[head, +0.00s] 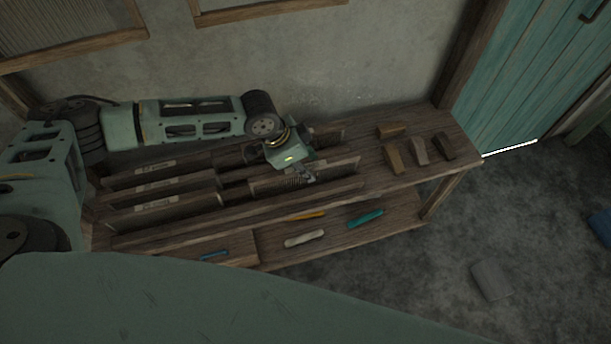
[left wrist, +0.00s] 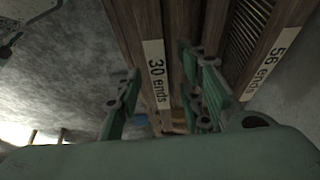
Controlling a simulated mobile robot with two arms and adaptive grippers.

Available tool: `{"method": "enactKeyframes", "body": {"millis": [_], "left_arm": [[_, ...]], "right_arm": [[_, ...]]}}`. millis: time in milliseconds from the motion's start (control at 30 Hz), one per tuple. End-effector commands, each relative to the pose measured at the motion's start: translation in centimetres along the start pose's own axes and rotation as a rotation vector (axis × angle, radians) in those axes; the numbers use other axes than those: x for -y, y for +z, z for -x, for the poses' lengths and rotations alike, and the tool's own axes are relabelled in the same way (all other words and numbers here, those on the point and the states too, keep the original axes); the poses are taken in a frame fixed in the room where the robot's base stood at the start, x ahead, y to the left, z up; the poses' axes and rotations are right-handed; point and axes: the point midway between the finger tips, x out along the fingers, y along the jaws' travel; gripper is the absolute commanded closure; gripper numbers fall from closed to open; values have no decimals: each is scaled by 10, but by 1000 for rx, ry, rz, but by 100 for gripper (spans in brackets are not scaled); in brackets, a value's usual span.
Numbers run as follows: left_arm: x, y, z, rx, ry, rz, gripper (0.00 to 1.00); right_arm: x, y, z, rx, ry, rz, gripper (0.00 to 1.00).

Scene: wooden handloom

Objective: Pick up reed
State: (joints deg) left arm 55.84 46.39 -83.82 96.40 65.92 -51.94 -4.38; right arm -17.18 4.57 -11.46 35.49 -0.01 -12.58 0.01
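Several long wooden reeds (head: 160,187) with pale end labels lie in rows along the rack on the bench. My left gripper (head: 298,170) points down over the right part of these rows. In the left wrist view its two green fingers (left wrist: 163,88) are spread apart. A reed labelled "30 ends" (left wrist: 157,70) shows in the gap between them, and I cannot tell whether either finger touches it. A reed labelled "56 ends" (left wrist: 274,58) lies to the right of the right finger. The gripper hides part of the rows. My right gripper is not in view.
The wooden bench (head: 440,163) stands against a grey wall. Several small brown blocks (head: 394,158) sit at its right end. Its lower shelf holds a teal tool (head: 365,218), a pale tool (head: 304,238) and an orange tool (head: 307,215). A teal door (head: 535,70) is to the right.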

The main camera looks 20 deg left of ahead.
Motion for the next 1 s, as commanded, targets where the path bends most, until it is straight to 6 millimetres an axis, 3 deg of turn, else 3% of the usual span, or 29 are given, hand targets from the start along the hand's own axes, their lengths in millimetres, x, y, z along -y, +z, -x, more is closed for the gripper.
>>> {"method": "enactKeyframes", "body": {"millis": [300, 700, 1000], "left_arm": [[0, 0, -7, -1, 0, -1, 65], [0, 0, -6, -1, -1, -1, 100], [0, 0, -6, -1, -1, -1, 100]], "right_arm": [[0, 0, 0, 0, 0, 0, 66], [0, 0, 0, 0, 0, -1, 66], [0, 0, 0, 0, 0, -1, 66]]}}
